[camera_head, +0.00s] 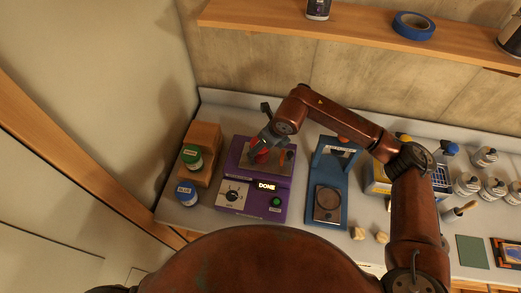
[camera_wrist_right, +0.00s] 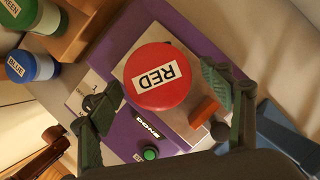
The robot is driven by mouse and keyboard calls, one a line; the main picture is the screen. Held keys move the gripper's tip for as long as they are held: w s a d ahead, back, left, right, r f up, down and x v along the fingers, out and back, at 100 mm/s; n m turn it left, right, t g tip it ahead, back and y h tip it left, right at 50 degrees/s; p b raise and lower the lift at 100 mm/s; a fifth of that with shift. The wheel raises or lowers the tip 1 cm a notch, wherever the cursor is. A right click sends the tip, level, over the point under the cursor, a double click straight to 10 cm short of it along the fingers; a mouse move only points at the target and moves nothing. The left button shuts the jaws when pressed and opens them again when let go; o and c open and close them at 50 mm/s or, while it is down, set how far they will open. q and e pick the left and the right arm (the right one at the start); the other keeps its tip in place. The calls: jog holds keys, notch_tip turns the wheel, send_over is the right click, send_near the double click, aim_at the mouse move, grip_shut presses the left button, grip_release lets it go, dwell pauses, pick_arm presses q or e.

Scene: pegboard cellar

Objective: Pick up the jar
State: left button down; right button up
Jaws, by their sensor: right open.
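A jar with a red lid labelled RED (camera_wrist_right: 158,76) stands on the metal plate of a purple machine (camera_wrist_right: 118,60). In the head view the red jar (camera_head: 262,156) is partly hidden by my right gripper (camera_head: 264,142). In the right wrist view my right gripper (camera_wrist_right: 162,92) is open, one finger on each side of the jar, with gaps between fingers and lid. A green-lidded jar (camera_head: 192,155) sits on a wooden rack. A blue-lidded jar (camera_head: 186,192) stands in front of it. My left gripper is not in view.
The purple machine has a dial, a green button (camera_wrist_right: 149,153) and a display reading DONE. An orange-brown block (camera_wrist_right: 204,111) lies close to the right finger. A blue scale-like device (camera_head: 328,200) stands to the right. A wooden shelf (camera_head: 350,25) runs above the bench.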

jog(key=shift+w+a+f, duration=0.1)
jog(key=shift+a+f, duration=0.05)
jog(key=shift+f, duration=0.15)
jog(key=shift+r, duration=0.15)
jog(key=c, duration=1.7)
